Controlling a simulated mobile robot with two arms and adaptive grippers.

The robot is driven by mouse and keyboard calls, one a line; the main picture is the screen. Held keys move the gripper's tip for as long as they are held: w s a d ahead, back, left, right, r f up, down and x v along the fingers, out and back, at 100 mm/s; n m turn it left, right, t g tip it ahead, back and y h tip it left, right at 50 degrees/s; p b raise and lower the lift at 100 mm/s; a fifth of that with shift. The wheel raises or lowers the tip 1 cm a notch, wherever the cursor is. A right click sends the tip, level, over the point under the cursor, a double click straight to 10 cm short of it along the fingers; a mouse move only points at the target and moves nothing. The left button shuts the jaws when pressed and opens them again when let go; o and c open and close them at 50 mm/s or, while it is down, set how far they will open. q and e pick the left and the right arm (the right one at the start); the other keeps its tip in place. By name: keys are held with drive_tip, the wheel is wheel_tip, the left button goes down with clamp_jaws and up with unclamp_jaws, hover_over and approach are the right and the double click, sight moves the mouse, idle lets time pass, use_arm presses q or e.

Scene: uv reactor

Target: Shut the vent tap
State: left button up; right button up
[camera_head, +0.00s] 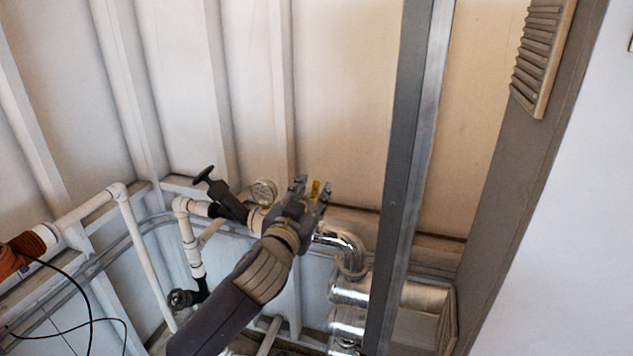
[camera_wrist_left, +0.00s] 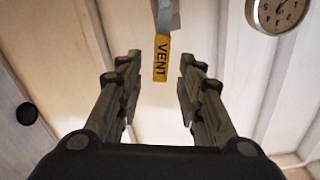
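The vent tap's yellow piece (camera_wrist_left: 161,58), marked VENT, hangs from a grey metal part (camera_wrist_left: 168,15) at the top of the left wrist view. In the head view a small bit of yellow (camera_head: 315,188) shows at my left gripper (camera_head: 312,187). In the left wrist view, my left gripper (camera_wrist_left: 160,75) is open, with one finger on each side of the yellow piece and a gap to both. I cannot tell its depth between the fingers. The tap's body is mostly hidden by the gripper in the head view. My right gripper is not in view.
A round gauge (camera_head: 264,192) and a black-handled valve (camera_head: 222,196) stand just left of the gripper. Shiny metal pipes (camera_head: 345,245) lie to its right, then a grey upright post (camera_head: 402,170). White pipes (camera_head: 140,250) run at left. The ribbed wall is behind.

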sight(315, 187)
use_arm(q)
drive_tip(key=shift+p+x, duration=0.3)
drive_tip(key=shift+x, duration=1.4)
clamp_jaws()
